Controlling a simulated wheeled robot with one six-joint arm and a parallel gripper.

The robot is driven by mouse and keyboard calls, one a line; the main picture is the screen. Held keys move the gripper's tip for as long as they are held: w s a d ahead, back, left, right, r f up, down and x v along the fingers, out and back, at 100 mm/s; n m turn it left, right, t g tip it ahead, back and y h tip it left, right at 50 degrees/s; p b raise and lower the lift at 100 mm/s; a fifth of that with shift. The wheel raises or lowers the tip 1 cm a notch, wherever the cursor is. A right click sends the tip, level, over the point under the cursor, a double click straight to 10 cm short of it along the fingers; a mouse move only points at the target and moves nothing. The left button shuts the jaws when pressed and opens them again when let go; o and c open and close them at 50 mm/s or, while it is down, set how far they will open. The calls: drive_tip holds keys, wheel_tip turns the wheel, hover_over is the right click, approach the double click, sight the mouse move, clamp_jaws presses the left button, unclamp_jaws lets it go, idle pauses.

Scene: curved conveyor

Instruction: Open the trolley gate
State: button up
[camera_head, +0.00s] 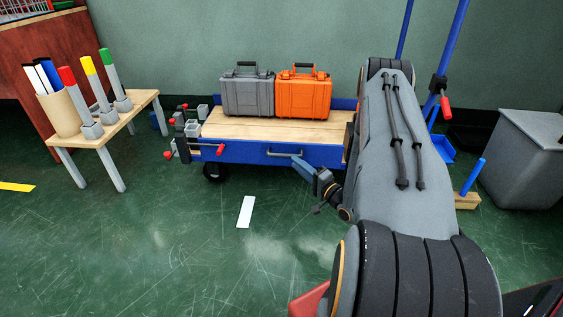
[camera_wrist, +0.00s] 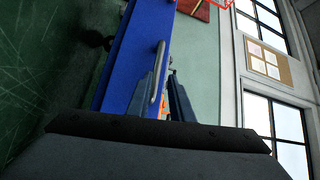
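The trolley gate (camera_head: 245,152) is a blue panel along the front of the trolley (camera_head: 222,125). It stands upright and looks closed. Its grey bar handle (camera_head: 285,153) is on its outer face. In the wrist view the gate (camera_wrist: 128,55) is a long blue strip, and the handle (camera_wrist: 160,65) shows in line with the gap between my fingers. My gripper (camera_head: 298,161) is at the right end of the handle. In the wrist view my gripper (camera_wrist: 164,73) has its fingers apart. I cannot tell whether a finger touches the handle.
A grey case (camera_head: 247,97) and an orange case (camera_head: 303,97) stand on the trolley bed. Red-tipped clamps (camera_head: 190,130) are at its left end. A small wooden table (camera_head: 110,124) stands left. A grey bin (camera_head: 525,160) stands right. The floor in front is clear.

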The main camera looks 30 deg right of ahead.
sight(286, 155)
drive_tip(key=shift+m+t, duration=0.3)
drive_tip(key=b+x, duration=0.1)
drive_tip(key=x, duration=0.1)
drive_tip(key=b+x, duration=0.1)
drive_tip(key=x, duration=0.2)
drive_tip(key=f+b+x, duration=0.1)
drive_tip(key=x, duration=0.1)
drive_tip(key=shift+w+b, duration=0.3)
drive_tip(key=shift+b, duration=0.1)
drive_tip(key=shift+r, duration=0.1)
clamp_jaws()
